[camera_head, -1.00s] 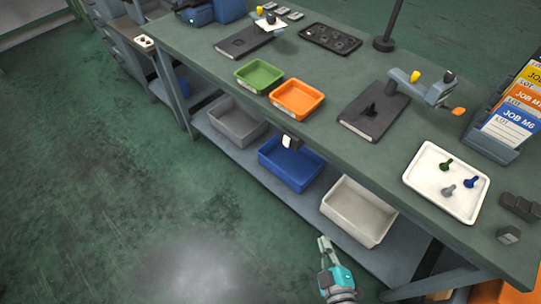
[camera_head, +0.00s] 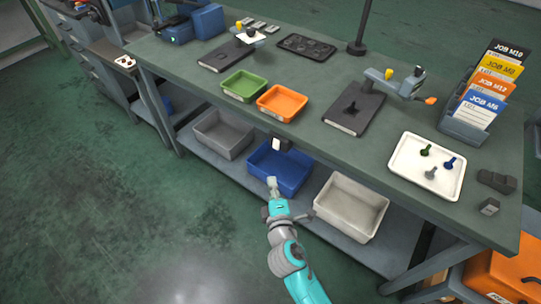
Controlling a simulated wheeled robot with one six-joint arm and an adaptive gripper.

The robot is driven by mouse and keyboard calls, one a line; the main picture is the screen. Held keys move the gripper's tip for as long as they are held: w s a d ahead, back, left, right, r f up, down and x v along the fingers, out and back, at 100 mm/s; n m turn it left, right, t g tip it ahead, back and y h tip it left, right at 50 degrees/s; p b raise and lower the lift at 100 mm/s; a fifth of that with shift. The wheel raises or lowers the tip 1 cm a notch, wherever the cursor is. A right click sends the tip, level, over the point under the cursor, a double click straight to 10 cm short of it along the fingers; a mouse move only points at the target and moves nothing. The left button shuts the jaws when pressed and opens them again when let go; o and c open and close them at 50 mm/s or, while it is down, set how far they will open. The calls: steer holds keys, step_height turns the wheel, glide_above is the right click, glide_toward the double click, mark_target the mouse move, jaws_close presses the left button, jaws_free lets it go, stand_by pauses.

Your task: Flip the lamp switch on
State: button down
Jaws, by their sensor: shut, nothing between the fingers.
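A small dark box with a pale rocker plate, which looks like the lamp switch (camera_head: 281,143), hangs at the front edge of the workbench (camera_head: 330,145), just below the orange tray. I cannot tell which way its rocker is tilted. The dark lamp pole (camera_head: 364,22) stands at the back of the bench, and its head is out of view. My gripper (camera_head: 272,182) is shut and empty. It shows below the switch in the picture, in front of the blue bin, with a visible gap between its tips and the switch.
A green tray (camera_head: 244,86) and an orange tray (camera_head: 282,103) stand on the bench above the switch. A grey bin (camera_head: 223,134), a blue bin (camera_head: 281,166) and a white bin (camera_head: 350,205) sit on the lower shelf. The floor at left is clear.

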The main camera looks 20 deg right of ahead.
glide_toward(273, 146)
steer(key=w+a, duration=0.2)
steer(key=w, duration=0.1)
steer(key=shift+w+d+f, duration=0.2)
steer(key=shift+w+d, duration=0.55)
steer(key=shift+w, duration=0.05)
steer(key=shift+w+d+f, duration=0.15)
steer(key=shift+w+d, duration=0.55)
steer(key=shift+w, duration=0.05)
steer(key=shift+w+d, duration=0.1)
steer(key=shift+f, duration=0.1)
